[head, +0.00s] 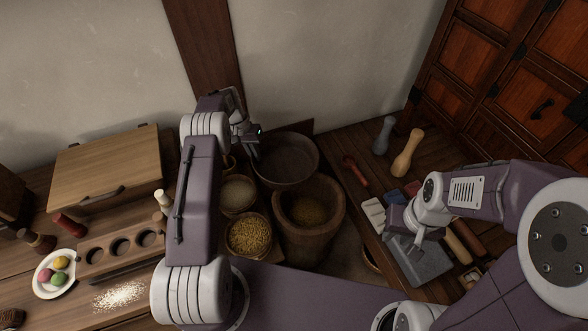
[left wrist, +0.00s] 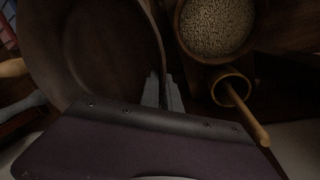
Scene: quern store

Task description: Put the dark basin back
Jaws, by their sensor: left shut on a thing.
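The dark basin (head: 288,162) is a wide, round, dark brown bowl near the wall, behind the wooden mortar (head: 309,245). My left gripper (head: 256,152) is shut on the left part of its rim. In the left wrist view the basin (left wrist: 105,50) fills the upper left, with its rim between the fingertips (left wrist: 162,92). The basin looks empty. I cannot tell whether it touches the surface below. My right gripper (head: 405,243) is over a grey slab (head: 425,264); whether its fingers are open is unclear.
A bowl of yellow grain (head: 249,235) and a bowl of pale grain (head: 238,193) sit left of the mortar. Two pestle-like tools, one grey (head: 383,137) and one wooden (head: 406,155), stand at the right. A wooden box (head: 107,170) and a plate (head: 52,285) are at the left.

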